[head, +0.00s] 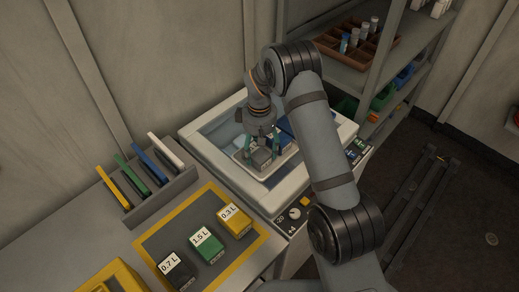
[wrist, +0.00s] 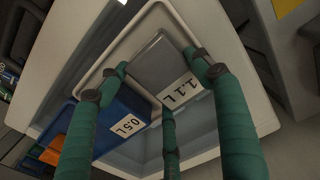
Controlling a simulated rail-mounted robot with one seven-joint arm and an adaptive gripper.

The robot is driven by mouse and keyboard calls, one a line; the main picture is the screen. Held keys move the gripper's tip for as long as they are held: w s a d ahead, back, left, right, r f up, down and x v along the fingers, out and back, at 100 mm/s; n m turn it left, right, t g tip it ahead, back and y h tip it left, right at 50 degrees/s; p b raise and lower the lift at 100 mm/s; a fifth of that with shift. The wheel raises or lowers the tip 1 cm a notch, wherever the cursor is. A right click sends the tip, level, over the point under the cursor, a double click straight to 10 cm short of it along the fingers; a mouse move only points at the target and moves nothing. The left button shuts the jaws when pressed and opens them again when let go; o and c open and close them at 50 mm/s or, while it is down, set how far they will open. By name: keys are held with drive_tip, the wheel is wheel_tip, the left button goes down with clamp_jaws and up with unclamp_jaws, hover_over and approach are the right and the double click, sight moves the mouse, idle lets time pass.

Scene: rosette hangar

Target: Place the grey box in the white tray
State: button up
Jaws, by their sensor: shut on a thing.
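The grey box labelled 1.1 L (wrist: 155,62) is between the green fingers of my gripper (wrist: 160,78), which is shut on it. In the head view my gripper (head: 263,142) points down into the open chest, with the grey box (head: 262,157) at its fingertips. The white tray (wrist: 92,78) lies inside the chest, and its pale rim also shows in the head view (head: 266,178). The box is over or within the tray's outline; I cannot tell whether it touches the tray floor.
A blue 0.5 L box (wrist: 105,125) is beside the grey box, with an orange item (wrist: 52,150) near it. The chest's white rim (head: 205,160) surrounds them. Black (head: 175,268), green (head: 207,245) and yellow (head: 235,220) boxes stand on a yellow-edged mat (head: 160,238). Shelving (head: 350,75) rises behind.

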sight(259, 149)
drive_tip(key=o, duration=1.3)
drive_tip(key=shift+c, duration=0.2)
wheel_tip(259, 149, up, 12)
drive_tip(key=b, duration=0.1)
drive_tip(key=shift+r, duration=0.15)
